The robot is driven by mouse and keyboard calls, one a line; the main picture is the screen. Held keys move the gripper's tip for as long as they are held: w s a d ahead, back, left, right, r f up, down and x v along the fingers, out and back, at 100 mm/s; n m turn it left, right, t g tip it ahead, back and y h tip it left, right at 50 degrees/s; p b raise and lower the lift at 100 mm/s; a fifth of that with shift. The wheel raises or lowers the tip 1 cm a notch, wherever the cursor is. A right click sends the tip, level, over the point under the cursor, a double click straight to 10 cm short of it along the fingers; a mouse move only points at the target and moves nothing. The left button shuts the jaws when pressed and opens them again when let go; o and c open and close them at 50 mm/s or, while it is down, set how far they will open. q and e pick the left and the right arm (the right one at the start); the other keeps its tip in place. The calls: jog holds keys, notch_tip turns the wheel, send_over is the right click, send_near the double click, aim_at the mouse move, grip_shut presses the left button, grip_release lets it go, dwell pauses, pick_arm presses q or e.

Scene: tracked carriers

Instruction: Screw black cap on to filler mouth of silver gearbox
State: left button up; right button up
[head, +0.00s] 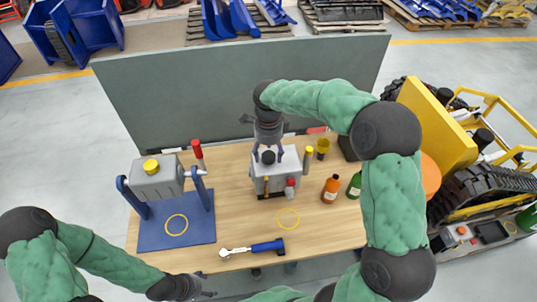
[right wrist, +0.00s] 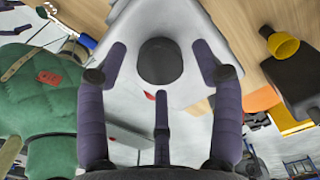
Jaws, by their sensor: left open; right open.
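The silver gearbox (head: 259,182) stands near the middle of the wooden table, with red and yellow fittings around it. The black cap (head: 267,157) sits upright on its top; it also shows in the right wrist view (right wrist: 160,62). I cannot tell whether it is threaded on the filler mouth, which is hidden beneath it. My right gripper (head: 267,148) is just above the gearbox, pointing down. In the right wrist view its fingers are open on both sides of the cap, with gaps to it. My left gripper (head: 208,284) is open and empty near the table's front left edge.
A grey gearbox with a yellow cap (head: 151,166) is held in a blue stand (head: 148,233) at left. A torque wrench (head: 252,248) lies in front. An orange bottle (head: 330,190), a green bottle (head: 354,187) and a yellow funnel (head: 323,145) stand at right. A grey panel (head: 200,90) backs the table.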

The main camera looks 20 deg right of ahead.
jog(key=n, duration=0.2)
jog(key=shift+n, duration=0.3)
jog(key=n+p, duration=0.1)
jog(key=n, duration=0.1)
jog(key=shift+r+n, duration=0.1)
jog(key=shift+n, duration=0.3)
jog(key=n+p, duration=0.1)
jog(key=n, duration=0.4)
jog(key=shift+n+p, duration=0.3)
jog(key=shift+p, duration=0.05)
jog(key=shift+n, duration=0.7)
jog(key=n+p, duration=0.1)
jog(key=n, duration=0.3)
jog(key=shift+p, duration=0.3)
jog(key=n+p, duration=0.1)
jog(key=n, duration=0.4)
jog(key=shift+n, duration=0.3)
